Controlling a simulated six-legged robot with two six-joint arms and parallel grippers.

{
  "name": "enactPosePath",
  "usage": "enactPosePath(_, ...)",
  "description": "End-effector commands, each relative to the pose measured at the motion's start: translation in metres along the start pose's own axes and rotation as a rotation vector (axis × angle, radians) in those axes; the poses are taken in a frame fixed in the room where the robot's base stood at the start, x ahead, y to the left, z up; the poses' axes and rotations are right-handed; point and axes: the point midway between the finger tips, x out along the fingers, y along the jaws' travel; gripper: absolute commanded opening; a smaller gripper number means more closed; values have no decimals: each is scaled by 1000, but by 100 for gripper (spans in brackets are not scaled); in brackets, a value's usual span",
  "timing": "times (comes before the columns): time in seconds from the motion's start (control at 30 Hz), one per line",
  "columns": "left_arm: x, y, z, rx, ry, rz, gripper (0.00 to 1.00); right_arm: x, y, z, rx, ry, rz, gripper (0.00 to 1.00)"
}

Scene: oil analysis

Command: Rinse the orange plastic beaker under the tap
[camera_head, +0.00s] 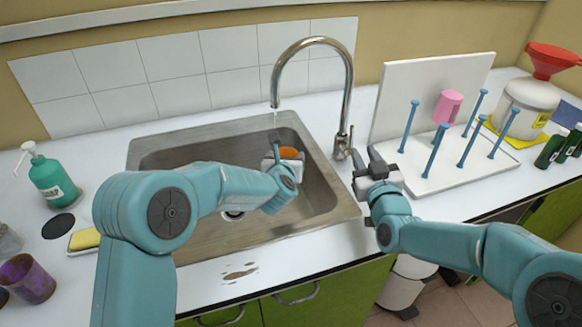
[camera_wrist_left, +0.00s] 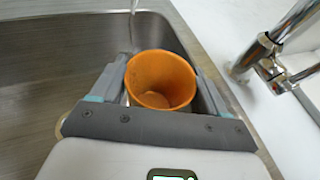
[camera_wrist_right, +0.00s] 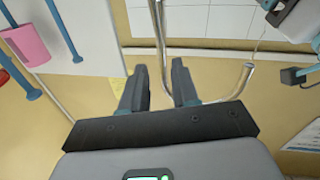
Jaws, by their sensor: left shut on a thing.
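The orange beaker (camera_head: 290,153) is over the sink (camera_head: 330,190), below the tap (camera_head: 348,75). My left gripper (camera_wrist_left: 160,85) is shut on the orange beaker (camera_wrist_left: 160,72), one finger on each side, its open mouth facing the left wrist camera. A thin water stream (camera_wrist_left: 133,22) falls close to the beaker's far left rim; I cannot tell whether it enters. In the head view, water shows at the spout tip. My right gripper (camera_head: 364,160) is near the tap's base and lever; the right wrist view shows its fingers (camera_wrist_right: 159,85) apart with nothing between them.
A white drying rack (camera_head: 435,165) with blue pegs and a pink beaker (camera_head: 447,106) stands right of the sink. A soap bottle (camera_head: 52,178), yellow sponge (camera_head: 84,239) and purple beaker (camera_head: 27,279) are on the left counter. A white container with red funnel (camera_head: 551,60) stands far right.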

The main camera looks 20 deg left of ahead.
Motion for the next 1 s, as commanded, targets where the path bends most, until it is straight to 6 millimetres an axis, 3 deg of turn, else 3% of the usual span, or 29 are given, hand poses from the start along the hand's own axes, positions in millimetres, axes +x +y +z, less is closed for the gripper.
enactPosePath(0.03,0,0,0,0,-1,0,45,0,0,0,-6,0,0,12)
enactPosePath(0.07,0,0,0,0,-1,0,45,0,0,0,-15,0,0,2)
enactPosePath(0.1,0,0,0,0,-1,0,45,0,0,0,-39,1,0,0)
enactPosePath(0.27,0,0,0,0,-1,0,45,0,6,-6,-255,25,34,0)
enactPosePath(0.5,0,0,0,0,-1,0,45,-6,37,-11,-738,-5,229,0)
enactPosePath(0.67,0,0,0,0,-1,0,45,-12,40,-7,-1058,-106,343,0)
enactPosePath(0.77,0,0,0,0,-1,0,45,-17,31,-2,-1256,-200,393,0)
enactPosePath(0.87,0,0,0,0,-1,0,45,-24,9,6,-1447,-308,414,0)
enactPosePath(1.0,0,0,0,0,-1,0,45,-34,-47,18,-1558,-383,379,0)
